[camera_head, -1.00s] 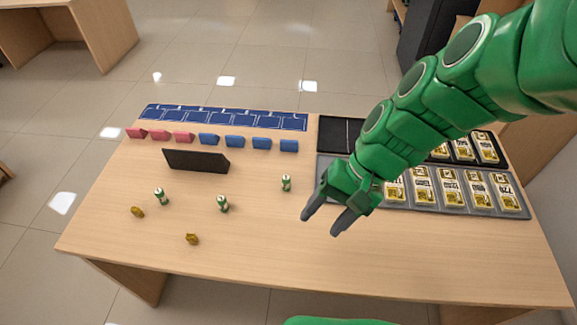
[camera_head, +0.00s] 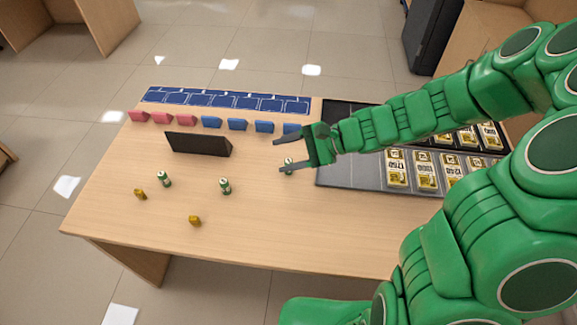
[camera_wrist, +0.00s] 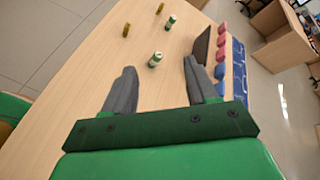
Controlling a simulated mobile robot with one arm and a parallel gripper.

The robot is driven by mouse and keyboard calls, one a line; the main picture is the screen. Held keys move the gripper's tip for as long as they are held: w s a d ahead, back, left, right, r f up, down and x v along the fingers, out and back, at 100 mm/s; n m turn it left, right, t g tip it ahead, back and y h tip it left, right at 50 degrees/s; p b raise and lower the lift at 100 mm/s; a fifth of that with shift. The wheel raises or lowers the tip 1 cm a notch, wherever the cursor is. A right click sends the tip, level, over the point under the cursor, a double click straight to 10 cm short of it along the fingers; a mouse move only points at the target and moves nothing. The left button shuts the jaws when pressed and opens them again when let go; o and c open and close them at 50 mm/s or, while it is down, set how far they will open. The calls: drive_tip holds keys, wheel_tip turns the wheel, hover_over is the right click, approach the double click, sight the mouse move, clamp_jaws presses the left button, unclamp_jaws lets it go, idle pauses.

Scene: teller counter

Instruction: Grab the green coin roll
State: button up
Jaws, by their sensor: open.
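In the wrist view, the middle coin roll (camera_wrist: 155,59) shows beyond the gap between the fingers, and the left one (camera_wrist: 171,23) farther off.
A black upright plate (camera_head: 198,144) stands behind the rolls, with pink and blue blocks (camera_head: 237,125) in a row beyond. Grey trays with gold-labelled bundles (camera_head: 397,169) are at right.

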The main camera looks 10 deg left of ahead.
drive_tip(key=w+d+f+m+t, duration=0.1)
drive_tip(key=w+f+m, duration=0.2)
drive_tip(key=f, duration=0.3)
drive_tip(key=w+d+f+m+t, duration=0.1)
drive_tip(key=w+f+m+t, duration=0.1)
drive_tip(key=f+m, duration=0.3)
drive_tip(key=w+d+f+m+t, duration=0.1)
drive_tip(key=w+f+m+t, duration=0.1)
drive_tip(key=w+f+m, duration=0.2)
drive_tip(key=shift+w+d+f, duration=0.1)
drive_tip(key=shift+d+f, duration=0.1)
drive_tip(key=shift+f, duration=0.45)
drive_tip(key=shift+w+d+f, duration=0.1)
drive_tip(key=shift+d+f, duration=0.1)
drive_tip(key=shift+f, duration=0.45)
drive_tip(key=shift+x, duration=1.2)
drive_tip(key=shift+w+x, duration=0.2)
drive_tip(key=shift+x, duration=0.6)
drive_tip(key=shift+w+x, duration=0.15)
drive_tip(key=shift+x, duration=1.65)
clamp_jaws()
